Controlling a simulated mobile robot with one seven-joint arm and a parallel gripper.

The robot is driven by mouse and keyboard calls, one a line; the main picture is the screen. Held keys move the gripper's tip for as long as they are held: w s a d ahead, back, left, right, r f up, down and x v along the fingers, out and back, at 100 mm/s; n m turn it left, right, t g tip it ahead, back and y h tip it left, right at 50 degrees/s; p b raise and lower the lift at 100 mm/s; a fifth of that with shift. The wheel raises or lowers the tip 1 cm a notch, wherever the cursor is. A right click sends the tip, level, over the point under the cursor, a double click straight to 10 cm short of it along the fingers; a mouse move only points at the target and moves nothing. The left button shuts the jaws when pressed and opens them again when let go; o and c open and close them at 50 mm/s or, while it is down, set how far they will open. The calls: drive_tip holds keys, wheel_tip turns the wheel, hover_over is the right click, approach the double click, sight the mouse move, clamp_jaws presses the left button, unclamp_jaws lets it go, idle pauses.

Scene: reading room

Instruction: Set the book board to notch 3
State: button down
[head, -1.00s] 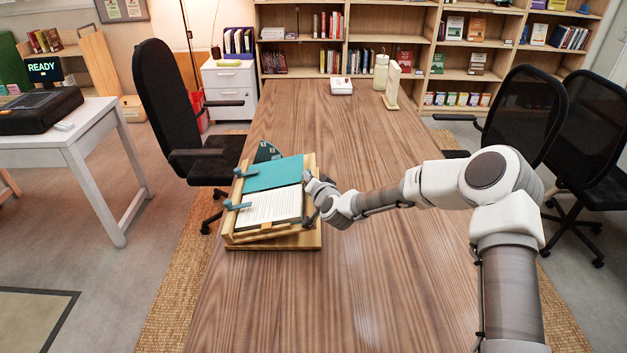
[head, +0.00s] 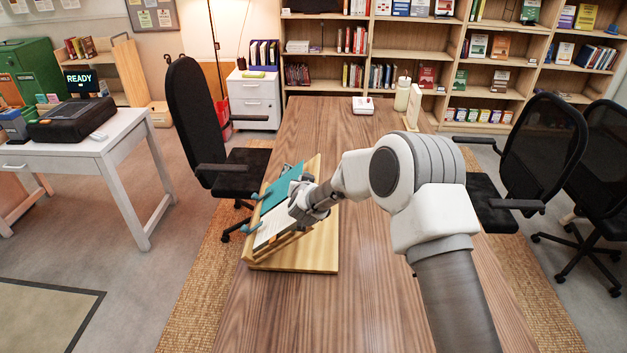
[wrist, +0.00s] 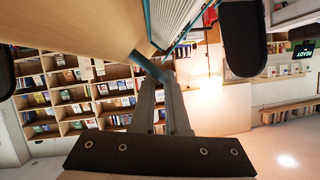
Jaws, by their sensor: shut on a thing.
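The wooden book board (head: 313,168) stands tilted steeply above its flat base (head: 321,252) on the long table. In the wrist view the board's wooden face (wrist: 75,35) fills the upper left. My fingers are shut on a blue bar (wrist: 152,68) at the board's edge. The notches are hidden.
Black chairs stand left (head: 195,130) and right (head: 535,150). A white side table (head: 75,150) is at the left.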

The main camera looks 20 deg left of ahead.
drive_tip(key=shift+n+h, duration=0.4)
drive_tip(key=shift+n, duration=0.2)
drive_tip(key=a+r+p, duration=0.1)
drive_tip(key=s+a+r+p, duration=0.1)
drive_tip(key=a, duration=0.1)
drive_tip(key=shift+a+r, duration=0.25)
drive_tip(key=shift+r, duration=0.05)
drive_tip(key=shift+s+a+r+p, duration=0.15)
drive_tip(key=shift+a+p, duration=0.35)
drive_tip(key=shift+a, duration=0.1)
drive_tip(key=shift+s+a+r+p, duration=0.1)
drive_tip(key=shift+a+r+p, duration=0.05)
drive_tip(key=shift+a+p, duration=0.35)
drive_tip(key=shift+a, duration=0.1)
drive_tip(key=c, duration=0.9)
unclamp_jaws()
drive_tip(key=shift+f, duration=0.1)
drive_tip(key=shift+c, duration=0.2)
drive_tip(key=b+v, duration=0.1)
drive_tip(key=v, duration=1.6)
drive_tip(key=shift+s, duration=0.25)
